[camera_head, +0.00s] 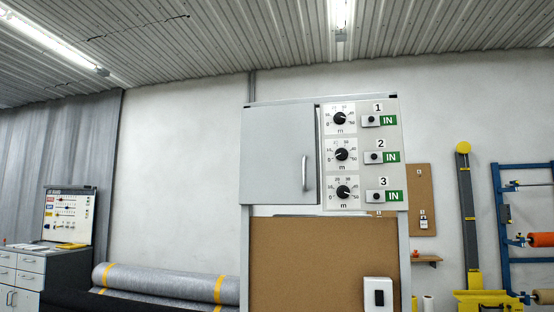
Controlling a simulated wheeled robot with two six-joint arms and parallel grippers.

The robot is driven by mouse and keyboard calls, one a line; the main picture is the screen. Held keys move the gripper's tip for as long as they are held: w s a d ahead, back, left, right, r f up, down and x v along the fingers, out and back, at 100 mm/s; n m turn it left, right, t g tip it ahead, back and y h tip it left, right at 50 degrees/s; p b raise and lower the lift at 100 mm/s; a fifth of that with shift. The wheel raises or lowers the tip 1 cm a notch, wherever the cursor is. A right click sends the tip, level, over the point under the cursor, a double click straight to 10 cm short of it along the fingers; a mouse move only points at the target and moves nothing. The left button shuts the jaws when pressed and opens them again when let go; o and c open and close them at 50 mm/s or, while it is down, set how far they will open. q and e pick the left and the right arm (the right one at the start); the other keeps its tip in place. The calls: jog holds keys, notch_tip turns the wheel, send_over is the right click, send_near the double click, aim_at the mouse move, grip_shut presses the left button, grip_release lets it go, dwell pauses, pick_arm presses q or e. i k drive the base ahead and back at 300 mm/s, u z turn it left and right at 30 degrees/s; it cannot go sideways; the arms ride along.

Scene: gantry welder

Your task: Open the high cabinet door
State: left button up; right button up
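The high cabinet (320,100) stands upright in the middle of the head view. Its grey door (275,150) fills the left part of the cabinet front and looks shut, with a dark gap along its right edge. A vertical metal handle (304,173) sits near the lower right of the door. To its right is a panel with three dials and green "IN" labels (389,120). Neither of my grippers is in view.
A brown board (310,262) with a white switch box (378,293) is below the cabinet. Grey rolls (165,284) lie at lower left, near a drawer unit (30,268). A blue rack (503,235) and a yellow-based post (468,220) stand at right.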

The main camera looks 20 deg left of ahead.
aim_at(277, 165)
jog(key=k, duration=0.55)
jog(key=u, duration=0.65)
jog(key=i, duration=1)
jog(key=z, duration=0.1)
